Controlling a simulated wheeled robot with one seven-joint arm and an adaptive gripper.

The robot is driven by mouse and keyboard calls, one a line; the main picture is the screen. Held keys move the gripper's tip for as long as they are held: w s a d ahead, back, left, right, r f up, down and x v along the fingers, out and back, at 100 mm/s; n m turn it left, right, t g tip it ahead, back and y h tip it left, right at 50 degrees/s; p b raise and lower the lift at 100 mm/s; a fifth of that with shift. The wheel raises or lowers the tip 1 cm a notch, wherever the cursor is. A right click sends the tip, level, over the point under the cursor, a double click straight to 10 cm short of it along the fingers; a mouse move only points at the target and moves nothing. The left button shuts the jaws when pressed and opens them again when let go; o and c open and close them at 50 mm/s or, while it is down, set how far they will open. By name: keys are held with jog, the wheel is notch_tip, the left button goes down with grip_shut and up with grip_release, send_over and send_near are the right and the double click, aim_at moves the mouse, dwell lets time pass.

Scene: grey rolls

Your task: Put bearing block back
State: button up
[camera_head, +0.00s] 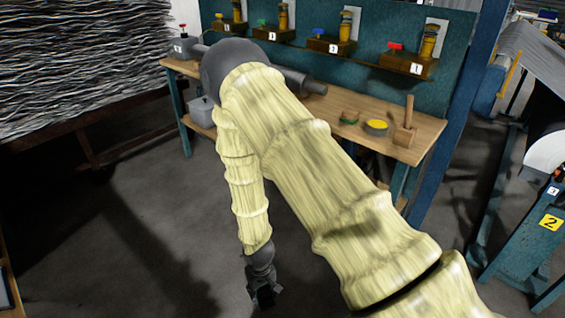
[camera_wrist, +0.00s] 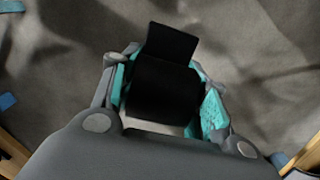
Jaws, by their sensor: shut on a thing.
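My gripper (camera_wrist: 165,100) is shut on a black block, seemingly the bearing block (camera_wrist: 172,42), in the wrist view. The block has a flat plate and a rounded, darker body. Teal finger pads touch it on the left and right. The block's underside and any markings are hidden. In the head view my gripper (camera_head: 262,287) hangs low over the grey floor with the dark block (camera_head: 266,296) in it, in front of the workbench.
A wooden workbench (camera_head: 430,148) stands behind my arm, with a yellow-topped tin (camera_head: 376,126) and a wooden-handled block (camera_head: 405,136). A rack of grey strands (camera_head: 80,65) is at left, a blue roll stand (camera_head: 525,240) at right.

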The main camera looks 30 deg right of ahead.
notch_tip(320, 180, down, 24)
jog(key=b, duration=2.2)
jog(key=shift+w+d+r, duration=0.15)
jog(key=shift+w+d, duration=0.05)
jog(key=shift+w, duration=0.1)
jog(key=shift+w+d, duration=0.1)
jog(key=shift+w, duration=0.2)
jog(key=shift+s+a+r, duration=0.1)
jog(key=shift+s+a, duration=0.15)
jog(key=shift+s, duration=0.3)
